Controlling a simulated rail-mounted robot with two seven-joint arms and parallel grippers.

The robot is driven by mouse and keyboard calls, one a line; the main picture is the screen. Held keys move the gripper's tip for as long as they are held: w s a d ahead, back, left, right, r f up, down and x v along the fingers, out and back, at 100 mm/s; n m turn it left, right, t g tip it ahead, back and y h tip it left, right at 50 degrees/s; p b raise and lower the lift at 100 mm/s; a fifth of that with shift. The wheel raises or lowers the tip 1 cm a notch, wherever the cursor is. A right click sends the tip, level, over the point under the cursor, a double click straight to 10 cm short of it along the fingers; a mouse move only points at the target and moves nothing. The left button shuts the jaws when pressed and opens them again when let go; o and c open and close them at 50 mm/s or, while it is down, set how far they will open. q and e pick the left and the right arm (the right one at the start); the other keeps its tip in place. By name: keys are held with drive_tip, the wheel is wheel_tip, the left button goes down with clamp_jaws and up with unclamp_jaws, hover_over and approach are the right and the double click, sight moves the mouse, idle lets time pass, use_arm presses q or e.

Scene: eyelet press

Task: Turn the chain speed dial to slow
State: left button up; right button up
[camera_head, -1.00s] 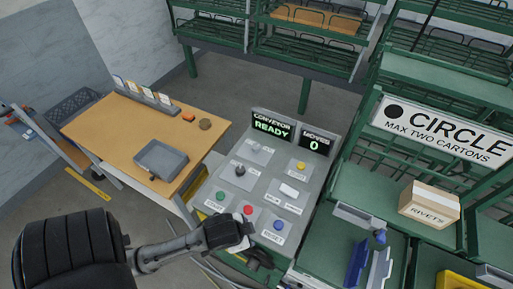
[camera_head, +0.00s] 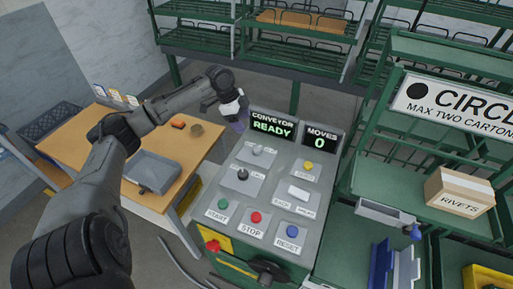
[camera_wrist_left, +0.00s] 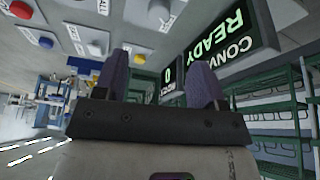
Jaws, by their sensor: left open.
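The grey control panel (camera_head: 267,205) stands in the middle of the head view. It carries a black knob (camera_head: 243,174) at its left and a grey knob (camera_head: 257,150) above that. Their small labels are too blurred to tell which is the chain speed dial or where it points. My left gripper (camera_head: 238,116) is at the panel's far left corner, beside the CONVEYOR display, apart from both knobs. In the left wrist view its two purple fingers (camera_wrist_left: 160,80) are spread with nothing between them. My right gripper is not in view.
The panel also has a white switch (camera_head: 299,193), a yellow button (camera_head: 308,166), and green, red and blue buttons along its near edge. The CONVEYOR display (camera_head: 272,124) reads READY and MOVES (camera_head: 320,139) reads 0. A wooden table (camera_head: 190,160) stands left, green racks right.

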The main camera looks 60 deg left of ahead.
sight(257, 147)
use_arm(q)
drive_tip(key=shift+h, duration=0.3)
drive_tip(key=b+x, duration=0.1)
drive_tip(key=x, duration=1)
drive_tip(key=shift+w+f, duration=0.15)
drive_tip(key=shift+f, duration=0.1)
drive_tip(key=shift+x, duration=0.9)
